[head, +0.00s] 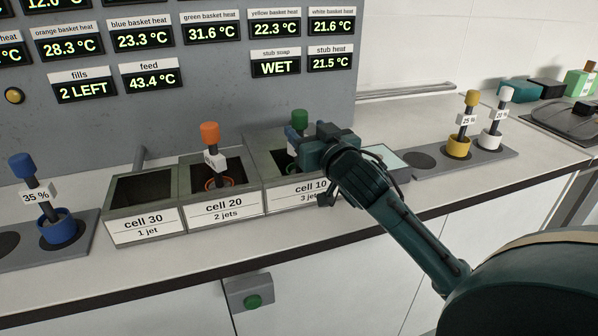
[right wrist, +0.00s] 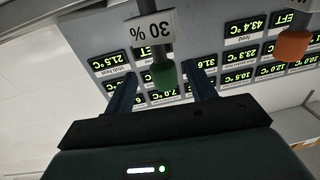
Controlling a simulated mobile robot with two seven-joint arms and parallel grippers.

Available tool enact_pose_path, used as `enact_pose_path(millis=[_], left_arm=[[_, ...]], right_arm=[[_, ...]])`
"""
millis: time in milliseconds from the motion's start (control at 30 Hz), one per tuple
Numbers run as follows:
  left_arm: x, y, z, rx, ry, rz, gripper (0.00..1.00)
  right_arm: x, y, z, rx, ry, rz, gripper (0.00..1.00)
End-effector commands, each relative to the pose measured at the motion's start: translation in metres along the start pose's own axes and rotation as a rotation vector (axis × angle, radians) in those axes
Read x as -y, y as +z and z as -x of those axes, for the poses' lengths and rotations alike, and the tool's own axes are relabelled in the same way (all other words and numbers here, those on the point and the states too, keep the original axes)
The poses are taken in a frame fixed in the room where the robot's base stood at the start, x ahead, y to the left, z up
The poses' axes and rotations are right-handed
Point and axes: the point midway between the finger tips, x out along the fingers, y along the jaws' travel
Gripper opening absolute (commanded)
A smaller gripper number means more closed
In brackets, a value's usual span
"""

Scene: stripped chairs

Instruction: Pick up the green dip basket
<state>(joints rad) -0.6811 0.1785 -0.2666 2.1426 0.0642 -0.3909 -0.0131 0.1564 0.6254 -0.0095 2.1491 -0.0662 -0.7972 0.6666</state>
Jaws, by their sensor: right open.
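The green dip basket (head: 300,118) stands in the cell labelled cell 10, 3 jets; its green handle top shows above my right gripper. Its lower part is mostly hidden by the gripper and the cell wall. My right gripper (head: 304,146) is at the handle, reaching in from the right. In the right wrist view the green handle top (right wrist: 165,78) and a tag reading 30 % show between the two open fingers (right wrist: 163,88). The fingers look apart from it, one on each side. My left gripper is not in view.
The cell 20 (head: 224,209) beside it holds an orange-handled basket (head: 210,133); cell 30 (head: 145,222) is empty. A blue basket (head: 58,228) stands at left, yellow (head: 458,147) and white (head: 490,139) ones at right. A display panel (head: 200,110) rises behind.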

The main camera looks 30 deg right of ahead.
Motion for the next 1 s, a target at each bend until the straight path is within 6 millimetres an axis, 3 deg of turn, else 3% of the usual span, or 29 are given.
enact_pose_path(millis=[167,467,767,1000], left_arm=[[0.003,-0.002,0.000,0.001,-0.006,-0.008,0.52],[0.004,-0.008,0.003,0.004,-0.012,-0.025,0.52],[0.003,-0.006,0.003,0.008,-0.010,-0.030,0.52],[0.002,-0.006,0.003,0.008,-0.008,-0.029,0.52]], right_arm=[[0.001,-0.003,-0.012,0.000,0.000,0.001,0.56],[0.003,-0.007,-0.053,0.001,0.001,0.002,0.56],[0.004,-0.005,-0.057,0.001,-0.001,0.002,0.56],[0.004,-0.005,-0.057,0.002,-0.001,0.002,0.37]])
